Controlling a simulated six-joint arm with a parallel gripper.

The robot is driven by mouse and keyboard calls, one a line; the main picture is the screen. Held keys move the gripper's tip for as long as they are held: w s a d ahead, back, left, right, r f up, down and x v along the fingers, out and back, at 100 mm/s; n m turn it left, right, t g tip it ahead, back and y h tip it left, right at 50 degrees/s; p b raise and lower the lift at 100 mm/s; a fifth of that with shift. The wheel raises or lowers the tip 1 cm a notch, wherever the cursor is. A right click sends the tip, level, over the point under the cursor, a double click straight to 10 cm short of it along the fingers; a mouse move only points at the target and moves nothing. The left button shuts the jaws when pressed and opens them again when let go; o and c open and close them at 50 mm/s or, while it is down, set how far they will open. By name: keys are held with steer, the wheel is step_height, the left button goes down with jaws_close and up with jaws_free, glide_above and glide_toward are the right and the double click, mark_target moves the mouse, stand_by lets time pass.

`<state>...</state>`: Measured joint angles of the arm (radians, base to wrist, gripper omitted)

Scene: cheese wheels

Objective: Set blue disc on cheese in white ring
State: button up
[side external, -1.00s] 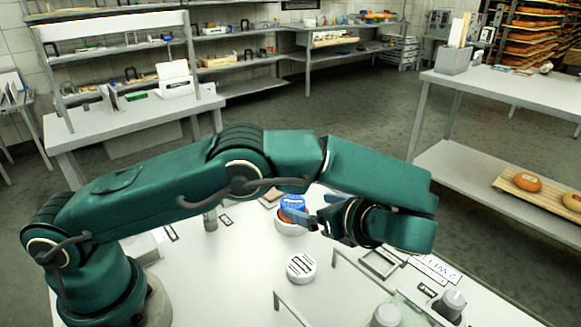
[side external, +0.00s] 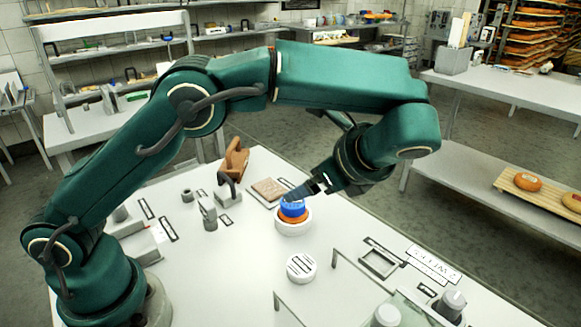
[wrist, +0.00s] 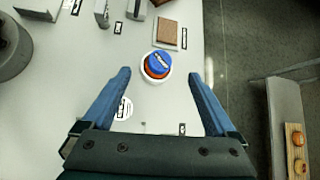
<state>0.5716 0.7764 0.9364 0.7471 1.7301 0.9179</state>
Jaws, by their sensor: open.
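The blue disc (side external: 292,209) lies on top of the orange cheese (side external: 291,219), which sits inside the white ring (side external: 294,229) on the table. In the wrist view the blue disc (wrist: 158,64) covers most of the cheese (wrist: 153,73), and the white ring (wrist: 148,81) shows around its lower side. My gripper (side external: 298,193) is open and empty, its fingers pointing down towards the disc. In the wrist view my gripper's fingertips (wrist: 158,74) are spread on either side of the disc, with a clear gap to it.
A white slotted disc (side external: 301,267) lies nearer the camera. A brown square block (side external: 268,189) lies behind the ring. A square frame (side external: 380,262) and a wire rail (side external: 365,280) are at right. The table between is clear.

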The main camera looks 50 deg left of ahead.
steer(key=s+a+r+n+h, duration=0.4)
steer(key=s+n+h, duration=0.1)
steer(key=s+n, duration=0.2)
steer(key=s+f+n+t+h, duration=0.2)
steer(key=s+n+t+h, duration=0.1)
steer(key=s+n, duration=0.6)
steer(key=shift+s+d+f+n+t+h, duration=0.15)
steer(key=shift+s+d+n+t+h, duration=0.15)
steer(key=shift+d+n+h, duration=0.2)
